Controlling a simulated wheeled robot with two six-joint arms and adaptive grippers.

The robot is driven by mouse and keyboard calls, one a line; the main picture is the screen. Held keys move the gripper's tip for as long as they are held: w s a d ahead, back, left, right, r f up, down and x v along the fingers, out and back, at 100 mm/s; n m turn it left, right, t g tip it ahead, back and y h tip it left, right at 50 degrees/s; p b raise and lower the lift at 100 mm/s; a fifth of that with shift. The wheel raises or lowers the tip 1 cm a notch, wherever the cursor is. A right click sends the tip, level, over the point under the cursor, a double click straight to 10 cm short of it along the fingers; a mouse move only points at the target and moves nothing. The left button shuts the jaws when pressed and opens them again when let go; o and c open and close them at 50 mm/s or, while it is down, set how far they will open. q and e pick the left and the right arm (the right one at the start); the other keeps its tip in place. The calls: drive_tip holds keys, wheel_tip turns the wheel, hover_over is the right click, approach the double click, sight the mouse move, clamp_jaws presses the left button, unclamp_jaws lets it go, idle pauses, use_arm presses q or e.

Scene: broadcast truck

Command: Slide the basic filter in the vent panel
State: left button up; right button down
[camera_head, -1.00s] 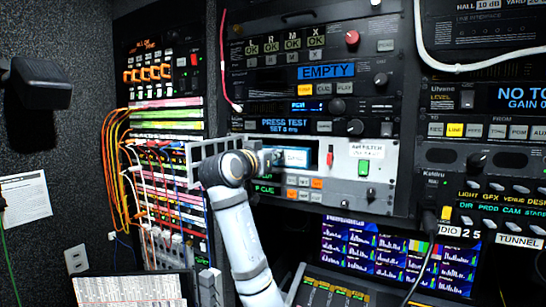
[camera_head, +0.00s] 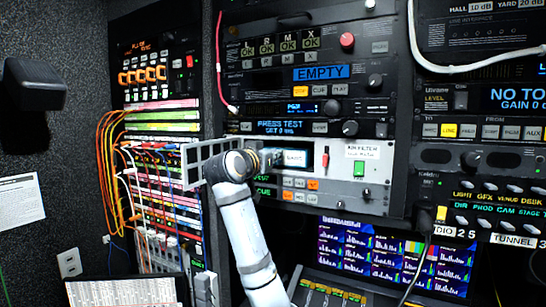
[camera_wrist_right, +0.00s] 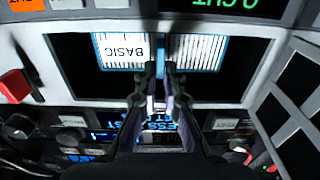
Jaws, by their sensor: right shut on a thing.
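The vent panel (camera_head: 377,180) is a pale rack plate labelled "AIR FILTER". In the right wrist view its pale rim (camera_wrist_right: 245,32) frames a wide dark opening. The basic filter (camera_head: 294,158) is pleated, blue-edged and labelled "BASIC". It also shows in the right wrist view (camera_wrist_right: 120,48), lined up with the opening, with dark gaps at both sides. How deep it sits I cannot tell. My right gripper (camera_head: 272,158) is shut on the filter's middle; its fingers (camera_wrist_right: 160,75) hide that part. My left gripper is out of view.
A pale grille door (camera_head: 190,168) stands open at the opening's left. Orange cables (camera_head: 107,165) hang at the left rack. A monitor (camera_head: 372,248) is below.

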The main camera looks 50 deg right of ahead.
drive_tip(key=shift+x, duration=0.9)
drive_tip(key=c, duration=1.4)
unclamp_jaws()
drive_tip(key=v, duration=1.2)
drive_tip(key=shift+f, duration=0.1)
